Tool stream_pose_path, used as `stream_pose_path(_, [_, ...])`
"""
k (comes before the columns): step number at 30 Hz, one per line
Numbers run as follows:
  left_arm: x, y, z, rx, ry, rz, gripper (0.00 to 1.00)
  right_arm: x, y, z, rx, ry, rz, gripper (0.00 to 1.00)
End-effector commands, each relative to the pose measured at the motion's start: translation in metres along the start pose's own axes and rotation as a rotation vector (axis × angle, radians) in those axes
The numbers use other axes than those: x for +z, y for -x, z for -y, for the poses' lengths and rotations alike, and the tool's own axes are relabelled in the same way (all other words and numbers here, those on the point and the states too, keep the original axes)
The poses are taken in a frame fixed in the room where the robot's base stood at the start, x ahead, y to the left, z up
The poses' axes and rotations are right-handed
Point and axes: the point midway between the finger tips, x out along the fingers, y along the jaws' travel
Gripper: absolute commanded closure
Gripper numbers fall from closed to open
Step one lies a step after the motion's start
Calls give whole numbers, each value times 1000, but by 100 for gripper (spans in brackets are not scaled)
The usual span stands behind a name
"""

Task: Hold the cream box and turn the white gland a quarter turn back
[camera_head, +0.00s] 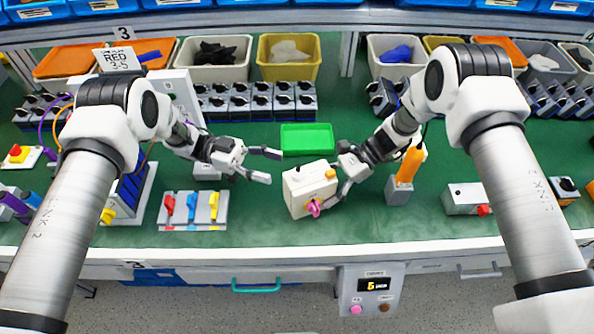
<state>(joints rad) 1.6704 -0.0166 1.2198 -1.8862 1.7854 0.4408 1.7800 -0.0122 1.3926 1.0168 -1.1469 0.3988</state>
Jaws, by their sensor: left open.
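The cream box (300,197) sits on the green bench top near the middle, turned at an angle. A pink knob (314,208) is on its front face and an orange part (331,174) on its top. I cannot clearly make out the white gland. My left gripper (269,165) is open and empty, just left of the box, its two fingers pointing right towards it. My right gripper (341,180) is at the box's right end, one finger low near the front. Whether its fingers are shut on the box cannot be told.
A green tray (307,139) lies behind the box. A plate with red, yellow and blue levers (192,211) lies to the left. An orange-handled switch (408,166) stands right of my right gripper. Bare bench lies in front of the box, up to the edge.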

Motion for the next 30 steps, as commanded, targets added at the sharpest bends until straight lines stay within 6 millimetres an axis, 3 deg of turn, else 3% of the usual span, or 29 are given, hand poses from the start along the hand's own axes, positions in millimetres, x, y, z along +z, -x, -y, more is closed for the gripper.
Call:
stream_pose_path(5, [4, 0, 11, 33, -9, 61, 43, -1, 0, 0, -1, 1, -1, 64])
stream_pose_path(16, [7, -63, 9, 34, -10, 60, 43, -1, 0, 0, -1, 1, -1, 64])
stream_pose_path(25, [8, -70, 9, 30, -11, 59, 43, -1, 0, 0, -1, 1, -1, 64])
stream_pose_path(26, [8, -70, 9, 30, -11, 59, 47, -1, 0, 0, -1, 1, -1, 64])
stream_pose_path(30, [8, -70, 9, 30, -11, 59, 96, 0, 0, 0, -1, 1, -1, 64])
